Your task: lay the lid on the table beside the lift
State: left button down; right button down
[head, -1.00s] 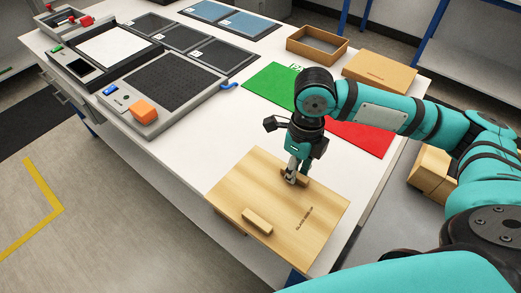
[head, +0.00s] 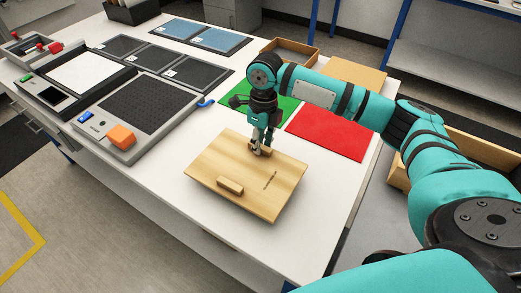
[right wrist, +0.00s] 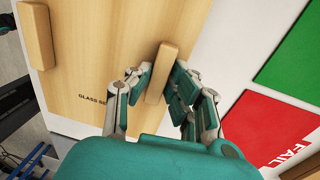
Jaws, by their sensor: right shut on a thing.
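The lid (head: 225,165) is a flat light-wood board with two block handles and dark lettering. In the head view it is over the near part of the white table (head: 300,235); I cannot tell whether it touches the tabletop. My right gripper (head: 258,150) points down and is shut on the lid's far handle. In the right wrist view the fingers (right wrist: 160,98) are on both sides of that handle (right wrist: 168,62), and the lid (right wrist: 95,60) fills the left and middle. The other handle (head: 230,186) is free. I cannot clearly identify the lift.
A red mat (head: 328,134) and a green mat (head: 284,107) lie beyond the lid. A device with a dark plate (head: 150,104) and an orange block (head: 122,136) stands left. An open wooden box (head: 465,150) is right, off the table. Bare table surrounds the lid.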

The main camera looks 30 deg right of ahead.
notch_tip(320, 180, down, 3)
jog(key=shift+s, duration=0.1)
jog(key=shift+f, duration=0.15)
jog(key=c, duration=1.2)
grip_release()
pick_arm(q)
jog(key=shift+s+a+r, duration=0.1)
jog(key=shift+s, duration=0.7)
pick_arm(e)
jog(key=shift+r, duration=0.55)
pick_arm(q)
jog(key=shift+w+f, duration=0.15)
jog(key=shift+f, duration=0.1)
pick_arm(e)
jog(key=r, duration=0.7)
jog(key=d+r, duration=0.1)
jog(key=r, duration=0.3)
jog(key=shift+w, duration=0.3)
